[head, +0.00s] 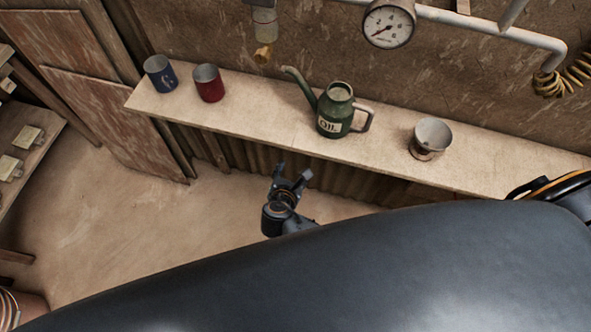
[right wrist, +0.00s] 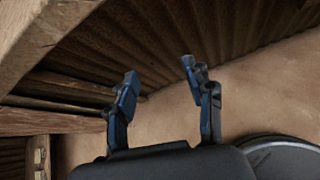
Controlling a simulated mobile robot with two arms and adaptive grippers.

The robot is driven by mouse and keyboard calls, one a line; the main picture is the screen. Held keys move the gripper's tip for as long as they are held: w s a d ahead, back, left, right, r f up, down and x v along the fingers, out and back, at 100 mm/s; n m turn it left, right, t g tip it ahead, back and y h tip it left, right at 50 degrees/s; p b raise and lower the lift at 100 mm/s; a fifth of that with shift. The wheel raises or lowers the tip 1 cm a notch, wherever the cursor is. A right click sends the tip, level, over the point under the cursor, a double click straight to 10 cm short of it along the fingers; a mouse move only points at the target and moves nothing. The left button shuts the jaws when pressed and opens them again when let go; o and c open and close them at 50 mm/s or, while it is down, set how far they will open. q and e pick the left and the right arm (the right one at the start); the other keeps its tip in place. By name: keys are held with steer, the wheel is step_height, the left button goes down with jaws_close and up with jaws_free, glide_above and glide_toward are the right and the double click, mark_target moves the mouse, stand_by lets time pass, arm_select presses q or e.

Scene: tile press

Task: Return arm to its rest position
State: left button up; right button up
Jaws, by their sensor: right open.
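My right gripper (head: 291,179) is in front of and below the shelf's front edge in the head view, below the oil can. Its two fingers are apart with nothing between them. In the right wrist view the open fingers (right wrist: 160,85) point toward the corrugated panel under the shelf, and the space between them is empty. A large dark part of my own arm fills the lower part of the head view and hides what lies behind it. My left gripper does not show.
A gauge (head: 388,25) and pipe hang on the wall. The floor (head: 120,215) at left is clear.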

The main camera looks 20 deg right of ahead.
steer(key=shift+f, duration=0.1)
stand_by(0.5)
steer(key=s+d+f+m+g+y+b, duration=0.1)
steer(key=s+d+f+m+g+y, duration=0.3)
steer(key=s+f, duration=0.6)
steer(key=s+d+f+m+g+h+b, duration=0.15)
steer(key=s+f+m, duration=0.5)
steer(key=f, duration=0.65)
steer(key=s+d+f+m+g, duration=0.1)
steer(key=s+d+f+m, duration=0.1)
steer(key=s+m, duration=0.2)
steer(key=s+d+f+m+g+y+b, duration=0.1)
steer(key=s+d+f+m, duration=0.1)
steer(key=s+m, duration=0.3)
steer(key=s+d+f+m+g+y, duration=0.1)
steer(key=s+d+f+m, duration=0.2)
steer(key=s, duration=0.7)
steer(key=shift+s+f+m, duration=0.25)
steer(key=shift+f+m, duration=0.5)
steer(key=shift+m, duration=0.4)
steer(key=shift+a+y, duration=0.1)
steer(key=shift+y, duration=0.15)
